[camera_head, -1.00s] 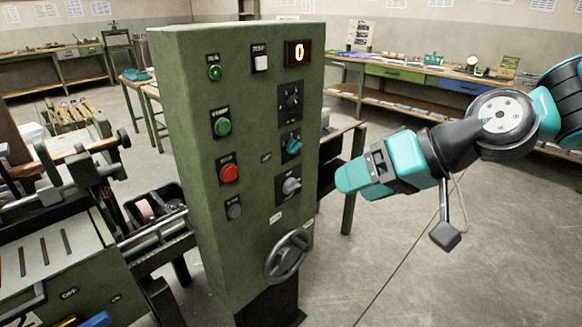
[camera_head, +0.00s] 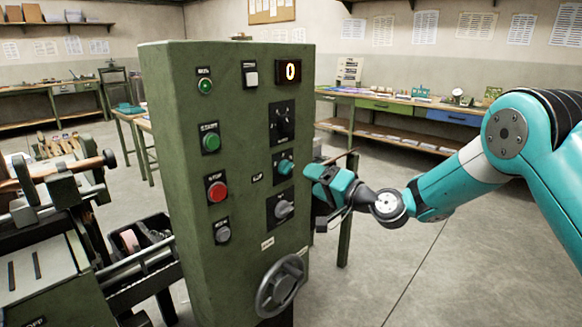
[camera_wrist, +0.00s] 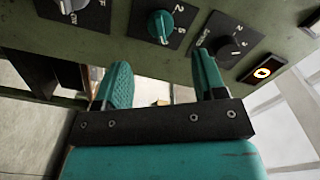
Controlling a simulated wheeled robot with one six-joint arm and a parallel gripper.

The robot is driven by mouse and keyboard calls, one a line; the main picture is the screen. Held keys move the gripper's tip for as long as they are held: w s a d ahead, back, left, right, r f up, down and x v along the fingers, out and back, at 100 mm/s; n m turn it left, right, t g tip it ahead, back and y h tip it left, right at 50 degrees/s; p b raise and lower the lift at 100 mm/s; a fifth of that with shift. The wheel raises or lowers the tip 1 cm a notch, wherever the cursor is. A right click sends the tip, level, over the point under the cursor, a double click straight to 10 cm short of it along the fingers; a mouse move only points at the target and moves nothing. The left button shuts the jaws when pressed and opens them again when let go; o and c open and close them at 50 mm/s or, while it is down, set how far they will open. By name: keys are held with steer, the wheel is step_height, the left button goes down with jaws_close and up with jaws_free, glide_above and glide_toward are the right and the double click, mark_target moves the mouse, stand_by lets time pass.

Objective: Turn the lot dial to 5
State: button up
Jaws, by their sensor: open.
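A teal dial (camera_head: 286,168) sits in the middle of the right-hand column on the green control panel (camera_head: 185,260). A small label beside it looks like "LOT" but is hard to read. In the wrist view the teal dial (camera_wrist: 162,26) shows a light pointer and a few digits around it; its exact setting I cannot tell. My gripper (camera_head: 314,182) is just right of the panel, at about the dial's height. In the wrist view my gripper (camera_wrist: 160,72) has its fingers apart and empty, with the dial beyond the gap, not between them.
A black dial (camera_head: 283,124) is above and a grey dial (camera_head: 284,209) below. A lit display (camera_head: 289,71) reads 0. Green (camera_head: 211,140) and red (camera_head: 217,191) buttons are to the left. A handwheel (camera_head: 279,285) sticks out low. Floor at right is clear.

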mark_target(289, 171)
steer(key=p+x, duration=0.1)
steer(key=x, duration=0.7)
steer(key=shift+w+a+p, duration=0.15)
steer(key=shift+a+p, duration=0.1)
steer(key=shift+p, duration=0.05)
steer(key=shift+f, duration=0.1)
steer(key=c, duration=0.9)
